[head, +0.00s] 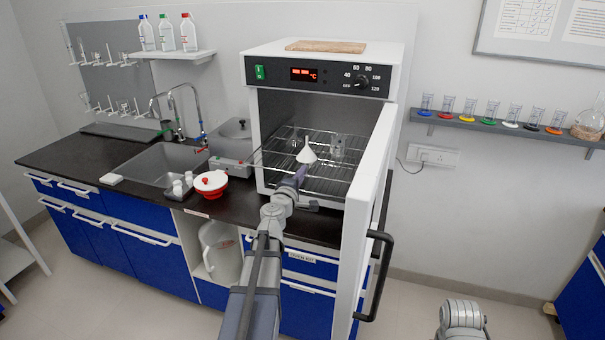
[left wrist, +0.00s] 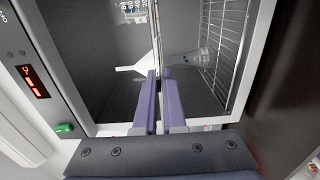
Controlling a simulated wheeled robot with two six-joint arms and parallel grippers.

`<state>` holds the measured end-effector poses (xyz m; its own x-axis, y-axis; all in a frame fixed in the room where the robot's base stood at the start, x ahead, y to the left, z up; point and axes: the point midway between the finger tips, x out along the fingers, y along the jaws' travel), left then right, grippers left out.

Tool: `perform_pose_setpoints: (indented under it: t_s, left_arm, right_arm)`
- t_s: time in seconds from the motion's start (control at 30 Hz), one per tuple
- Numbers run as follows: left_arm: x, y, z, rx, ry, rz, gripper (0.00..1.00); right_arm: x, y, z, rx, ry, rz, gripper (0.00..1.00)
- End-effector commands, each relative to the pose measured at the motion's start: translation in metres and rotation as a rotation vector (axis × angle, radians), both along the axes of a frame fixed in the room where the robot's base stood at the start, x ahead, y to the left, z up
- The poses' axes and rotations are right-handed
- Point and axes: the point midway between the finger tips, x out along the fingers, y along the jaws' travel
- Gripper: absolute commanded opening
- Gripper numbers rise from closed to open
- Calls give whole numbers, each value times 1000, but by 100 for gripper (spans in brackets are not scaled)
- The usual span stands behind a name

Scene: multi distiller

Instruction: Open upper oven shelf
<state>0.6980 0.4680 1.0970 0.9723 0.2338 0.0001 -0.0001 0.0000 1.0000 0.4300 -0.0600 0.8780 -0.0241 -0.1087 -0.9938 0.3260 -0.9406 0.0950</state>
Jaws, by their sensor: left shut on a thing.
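The oven (head: 325,75) stands on the dark counter with its door (head: 362,210) swung wide open to the right. Inside, the wire upper oven shelf (head: 272,158) holds a white funnel-like vessel (head: 306,152) and some clear glassware (head: 337,146). My left gripper (head: 299,172) is at the front edge of this shelf. In the left wrist view its purple fingers (left wrist: 159,76) are closed around the shelf's front rod (left wrist: 156,32). The exact contact is partly hidden by the fingers. My right gripper is out of view; only part of that arm shows at the lower right.
The door's black handle (head: 378,275) juts out right of my left arm. A red and white bowl (head: 211,184) and a grey appliance (head: 232,143) stand left of the oven. A wall shelf (head: 480,126) with glassware is at right. Floor right of the door is clear.

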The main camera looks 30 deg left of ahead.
Motion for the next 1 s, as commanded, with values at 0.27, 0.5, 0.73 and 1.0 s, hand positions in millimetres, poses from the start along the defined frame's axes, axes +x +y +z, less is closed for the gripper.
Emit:
perform_pose_setpoints:
  t_s: [0.27, 0.5, 0.73, 1.0]
  left_arm:
    - [0, 0, 0, 0, 0, 0, 29]
    - [0, 0, 0, 0, 0, 0, 38]
    - [-6, -2, 0, 0, 0, 0, 38]
    - [-43, -10, 0, 0, 0, 2, 38]
  right_arm:
    - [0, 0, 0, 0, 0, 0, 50]
    - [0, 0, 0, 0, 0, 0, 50]
    - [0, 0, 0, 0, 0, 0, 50]
    - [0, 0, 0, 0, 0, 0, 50]
